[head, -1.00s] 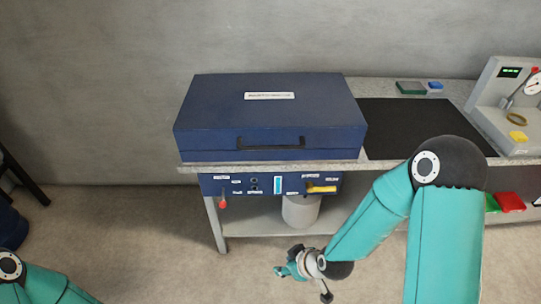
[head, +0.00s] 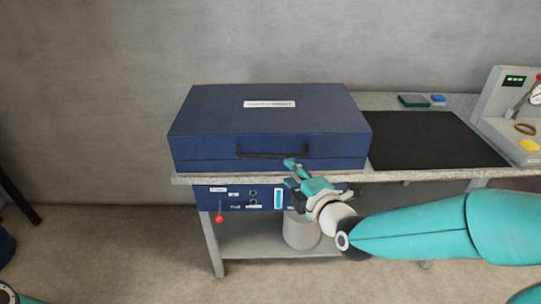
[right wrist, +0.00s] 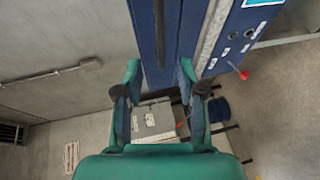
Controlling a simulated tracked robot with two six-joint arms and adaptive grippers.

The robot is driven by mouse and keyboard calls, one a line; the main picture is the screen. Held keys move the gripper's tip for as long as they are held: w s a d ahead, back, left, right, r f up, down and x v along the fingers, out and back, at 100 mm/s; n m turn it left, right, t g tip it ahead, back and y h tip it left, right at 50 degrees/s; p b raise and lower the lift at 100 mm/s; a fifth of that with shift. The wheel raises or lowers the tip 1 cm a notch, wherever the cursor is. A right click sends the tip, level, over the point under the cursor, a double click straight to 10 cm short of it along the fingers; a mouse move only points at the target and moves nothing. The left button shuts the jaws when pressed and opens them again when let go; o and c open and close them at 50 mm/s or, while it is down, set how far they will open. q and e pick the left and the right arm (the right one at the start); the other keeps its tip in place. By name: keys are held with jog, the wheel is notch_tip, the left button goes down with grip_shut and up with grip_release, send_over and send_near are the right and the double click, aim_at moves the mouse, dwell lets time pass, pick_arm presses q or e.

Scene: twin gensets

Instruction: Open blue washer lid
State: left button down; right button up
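The blue washer lid (head: 268,112) is closed, a dark blue box top with a white label, on the bench at centre. Its black handle (head: 272,154) runs along the front face. My right gripper (head: 292,170) is in front of the lid, just below the right end of the handle. In the right wrist view my right gripper (right wrist: 160,75) is open, its fingers spread. The handle (right wrist: 159,35) appears as a dark bar lined up between the fingers, with blue lid on both sides. I cannot tell whether the fingers touch the lid. My left gripper is out of view.
A control panel (head: 233,198) with a red knob (head: 219,218) sits under the bench top. A white container (head: 301,230) stands on the lower shelf. A black mat (head: 430,138) lies right of the washer, beside a grey gauge stand (head: 497,105).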

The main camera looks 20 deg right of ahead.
aim_at(271, 156)
jog(key=p+x, duration=0.1)
jog(key=x, duration=1)
jog(key=shift+w, duration=0.3)
grip_shut()
jog(key=shift+a, duration=0.15)
